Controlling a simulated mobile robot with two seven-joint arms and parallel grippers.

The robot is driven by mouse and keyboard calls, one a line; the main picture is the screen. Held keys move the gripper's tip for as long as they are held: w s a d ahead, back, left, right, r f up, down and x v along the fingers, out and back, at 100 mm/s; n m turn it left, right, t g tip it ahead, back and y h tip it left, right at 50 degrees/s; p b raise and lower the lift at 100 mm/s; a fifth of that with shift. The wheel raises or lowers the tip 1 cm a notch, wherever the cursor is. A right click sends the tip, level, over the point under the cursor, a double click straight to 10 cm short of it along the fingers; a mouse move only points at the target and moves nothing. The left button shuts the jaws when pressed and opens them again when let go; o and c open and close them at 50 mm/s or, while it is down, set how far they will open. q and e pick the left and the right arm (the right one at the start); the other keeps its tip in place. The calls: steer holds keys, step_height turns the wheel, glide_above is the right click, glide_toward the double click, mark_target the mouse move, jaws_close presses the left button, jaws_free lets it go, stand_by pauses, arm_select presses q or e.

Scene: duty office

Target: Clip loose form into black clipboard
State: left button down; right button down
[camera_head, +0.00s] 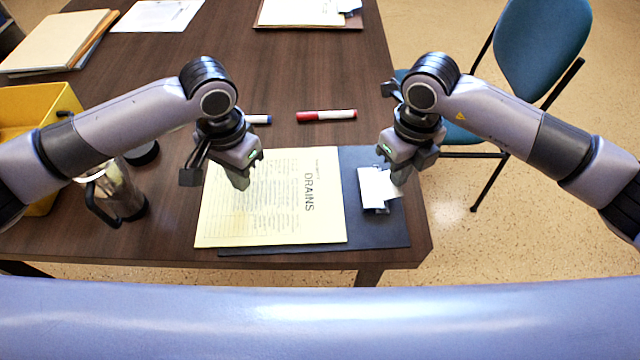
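The black clipboard (385,232) lies flat near the table's front right corner, with its silver clip (375,208) at its right end. The loose form (275,215) is a yellow sheet headed "DRAINS". It covers the left part of the clipboard and reaches past its left end. Its right edge is short of the clip, with bare board between. My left gripper (238,180) points down over the form's upper left part; contact is unclear. My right gripper (398,174) is at the clip, beside its bright plate. The fingertips of both are too hidden to judge their opening.
A red marker (326,115) and a blue-capped marker (258,119) lie behind the form. A clear jug (118,192) and yellow bin (30,110) stand left. Folders (60,40) and another clipboard (308,12) lie at the back. A blue chair (540,45) stands right.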

mark_target(278, 196)
arm_select(q)
steer(key=shift+f, duration=1.3)
stand_by(1.4)
steer(key=shift+d+r, duration=0.1)
steer(key=shift+d, duration=0.45)
stand_by(0.3)
steer(key=shift+d, duration=0.3)
steer(key=shift+s+d, duration=0.1)
steer(key=shift+d, duration=1.1)
stand_by(0.5)
steer(key=shift+d, duration=0.35)
steer(key=shift+d, duration=0.15)
steer(key=shift+s+d, duration=0.1)
steer(key=shift+d, duration=0.45)
stand_by(0.5)
